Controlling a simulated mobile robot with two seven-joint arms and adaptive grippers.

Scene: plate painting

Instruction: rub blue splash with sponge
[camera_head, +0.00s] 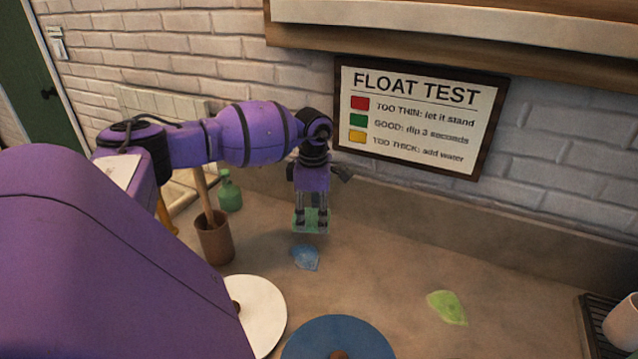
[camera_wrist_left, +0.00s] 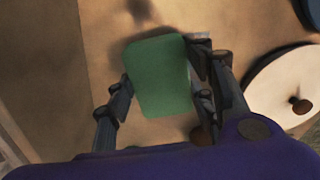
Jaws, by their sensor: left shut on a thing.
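My left gripper (camera_head: 310,222) is shut on a green sponge (camera_head: 302,226) and holds it near the wall side of the counter. In the left wrist view the sponge (camera_wrist_left: 160,76) sits between the two fingers of the left gripper (camera_wrist_left: 162,88). A blue splash (camera_head: 306,257) lies on the counter just in front of the sponge in the head view. The sponge appears to be above the counter; the exact gap cannot be told. The splash is not clearly seen in the left wrist view. My right gripper is not in view.
A green splash (camera_head: 447,307) lies to the right. A white disc (camera_head: 262,310) and a blue disc (camera_head: 338,340), each with a brown knob, stand at the front. A brown cup (camera_head: 215,240) and green bottle (camera_head: 230,192) stand left. A dark rack (camera_head: 594,325) is far right.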

